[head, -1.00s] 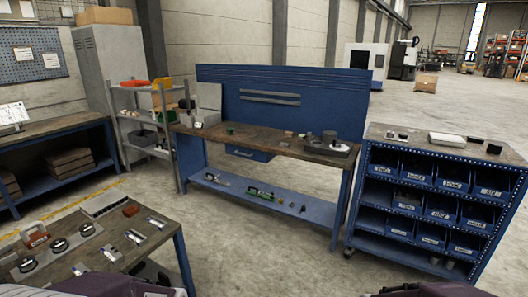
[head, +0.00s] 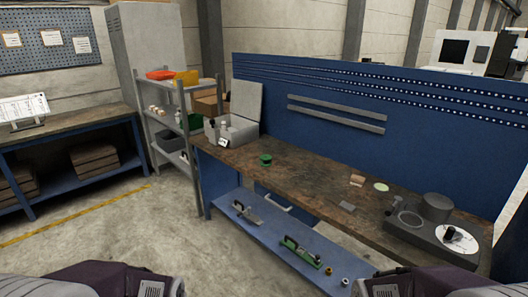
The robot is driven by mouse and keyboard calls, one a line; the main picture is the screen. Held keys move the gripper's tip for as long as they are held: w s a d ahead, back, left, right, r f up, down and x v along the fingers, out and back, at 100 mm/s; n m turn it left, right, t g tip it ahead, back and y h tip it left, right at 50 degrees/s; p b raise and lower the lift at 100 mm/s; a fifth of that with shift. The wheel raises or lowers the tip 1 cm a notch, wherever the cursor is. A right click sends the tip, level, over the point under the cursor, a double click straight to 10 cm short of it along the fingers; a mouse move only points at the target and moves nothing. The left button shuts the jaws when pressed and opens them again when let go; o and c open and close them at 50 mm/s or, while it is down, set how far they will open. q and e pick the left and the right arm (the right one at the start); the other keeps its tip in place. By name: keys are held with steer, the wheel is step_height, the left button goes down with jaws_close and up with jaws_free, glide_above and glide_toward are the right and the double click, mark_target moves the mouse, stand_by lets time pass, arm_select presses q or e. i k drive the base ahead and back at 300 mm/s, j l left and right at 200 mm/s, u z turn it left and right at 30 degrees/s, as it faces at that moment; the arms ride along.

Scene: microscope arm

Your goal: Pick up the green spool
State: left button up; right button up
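The green spool (head: 265,160) stands on the brown top of the blue workbench (head: 310,178), left of the bench's middle. It is small and apart from the things around it. An open grey case (head: 232,130) with its lid up is to its left. Neither gripper shows in the head view.
A dark grey fixture (head: 432,225) with a round block and white disc sits at the bench's right end. A wooden block (head: 357,180), a pale green disc (head: 381,187) and a grey plate (head: 347,207) lie mid-bench. The lower shelf (head: 270,238) holds several tools. Open floor lies in front.

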mark_target(265, 158)
steer(key=i+j+z, duration=0.1)
steer(key=i+j, duration=0.25)
steer(key=i, duration=0.35)
steer(key=i+j, duration=0.45)
steer(key=i, duration=0.2)
steer(key=i+j+z, duration=0.15)
steer(key=i+j, duration=0.25)
steer(key=i, duration=0.25)
steer(key=i+j+z, duration=0.1)
steer(key=i+j, duration=0.4)
steer(key=i, duration=0.15)
